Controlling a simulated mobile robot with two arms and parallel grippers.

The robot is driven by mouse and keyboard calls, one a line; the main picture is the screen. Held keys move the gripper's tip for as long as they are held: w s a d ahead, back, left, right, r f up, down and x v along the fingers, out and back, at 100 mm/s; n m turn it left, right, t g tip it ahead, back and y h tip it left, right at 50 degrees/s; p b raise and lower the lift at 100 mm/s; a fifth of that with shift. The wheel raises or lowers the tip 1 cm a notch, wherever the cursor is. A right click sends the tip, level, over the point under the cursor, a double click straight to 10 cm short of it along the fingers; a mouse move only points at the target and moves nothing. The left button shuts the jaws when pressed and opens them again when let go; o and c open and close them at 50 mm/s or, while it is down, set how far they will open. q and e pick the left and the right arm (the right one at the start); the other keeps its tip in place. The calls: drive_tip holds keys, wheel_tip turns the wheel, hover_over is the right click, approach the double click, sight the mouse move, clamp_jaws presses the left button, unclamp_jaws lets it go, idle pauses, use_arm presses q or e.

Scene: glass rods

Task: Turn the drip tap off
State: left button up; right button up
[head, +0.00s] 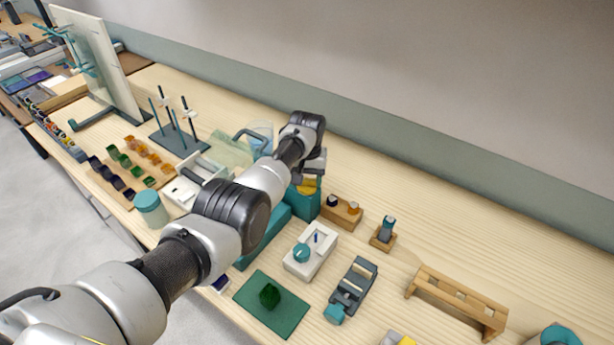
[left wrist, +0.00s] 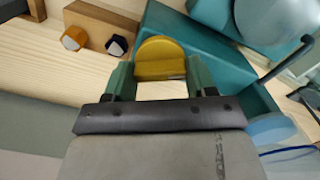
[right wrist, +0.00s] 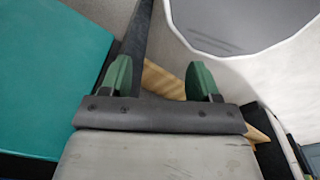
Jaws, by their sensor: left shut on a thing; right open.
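The drip tap appears to be the yellow knob (left wrist: 160,58) on a teal block-shaped unit (left wrist: 203,52) in the left wrist view. In the head view a little of the yellow knob (head: 309,184) shows below my left wrist, on the teal unit (head: 301,203). My left gripper (left wrist: 160,76) is shut on the yellow knob, one green finger at each side. The unit's outlet and any drip are hidden. My right gripper (right wrist: 160,77) is open and empty in the right wrist view and is out of the head view.
A wooden block with two small knobs (head: 341,211) stands right of the teal unit. A white box with a teal knob (head: 310,249), a green mat (head: 272,304) and a grey stand (head: 353,285) lie nearer the front. A wooden rack (head: 456,300) stands at right; bare bench lies behind it.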

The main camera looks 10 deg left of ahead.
sight(307, 179)
use_arm(q)
drive_tip(key=m, duration=0.5)
drive_tip(key=shift+w+r, duration=0.1)
drive_tip(key=shift+r, duration=0.1)
drive_tip(key=shift+m, duration=0.4)
drive_tip(key=o, duration=0.9)
drive_tip(key=shift+f, duration=0.1)
wheel_tip(307, 179, up, 3)
drive_tip(key=shift+f+p, duration=0.15)
drive_tip(key=shift+p, duration=0.45)
wheel_tip(307, 179, up, 8)
drive_tip(key=shift+r+b, duration=0.1)
drive_tip(key=shift+b, duration=0.45)
